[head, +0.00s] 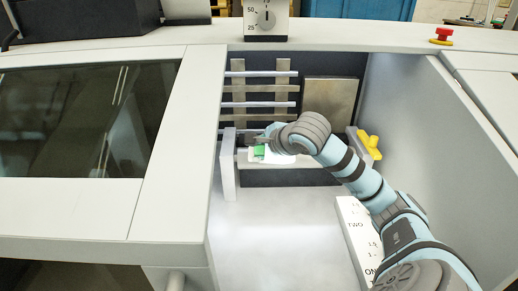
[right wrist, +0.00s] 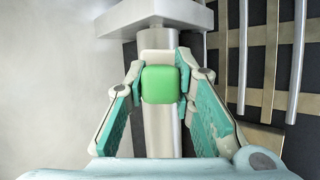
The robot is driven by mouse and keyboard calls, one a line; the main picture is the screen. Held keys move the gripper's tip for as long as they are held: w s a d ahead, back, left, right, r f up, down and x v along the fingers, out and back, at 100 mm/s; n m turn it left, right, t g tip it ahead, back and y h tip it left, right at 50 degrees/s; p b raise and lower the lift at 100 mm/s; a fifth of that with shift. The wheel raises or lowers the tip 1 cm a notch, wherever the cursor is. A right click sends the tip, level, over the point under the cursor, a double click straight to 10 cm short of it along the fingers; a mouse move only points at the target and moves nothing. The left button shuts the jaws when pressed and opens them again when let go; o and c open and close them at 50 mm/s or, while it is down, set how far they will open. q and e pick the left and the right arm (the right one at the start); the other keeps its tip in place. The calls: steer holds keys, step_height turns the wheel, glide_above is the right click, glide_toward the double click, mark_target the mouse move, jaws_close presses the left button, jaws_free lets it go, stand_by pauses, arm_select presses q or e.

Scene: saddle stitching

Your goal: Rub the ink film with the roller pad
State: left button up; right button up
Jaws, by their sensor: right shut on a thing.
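The roller pad (head: 260,151) is a small green block with a white part beside it, at the left end of the recess in the head view. In the right wrist view, the green pad (right wrist: 160,85) sits between the fingertips. My right gripper (right wrist: 161,75) is shut on it, one finger on each side. The pad is in front of a smooth metal roller (right wrist: 160,132); I cannot tell whether they touch. In the head view my right gripper (head: 263,144) partly hides the pad. I cannot make out an ink film. My left gripper is not in view.
A light end bracket (head: 228,165) stands left of the roller. Several metal bars (head: 262,88) cross the recess behind. A yellow knob (head: 369,143) is at the right, and a white labelled strip (head: 355,232) lies below it. The pale floor (head: 270,235) in front is clear.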

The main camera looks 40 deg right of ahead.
steer(key=shift+s+a+r+p, duration=0.2)
steer(key=shift+s+a+r, duration=0.15)
steer(key=shift+r, duration=0.15)
steer(key=shift+s+a+r+p, duration=0.15)
steer(key=shift+s+a+r, duration=0.05)
steer(key=shift+s+r, duration=0.2)
steer(key=shift+s+a+r+p, duration=0.3)
steer(key=shift+s+a+r, duration=0.1)
steer(key=shift+r, duration=0.15)
steer(key=shift+s+a+r+p, duration=0.3)
steer(key=shift+s+r, duration=0.05)
steer(key=shift+r, duration=0.2)
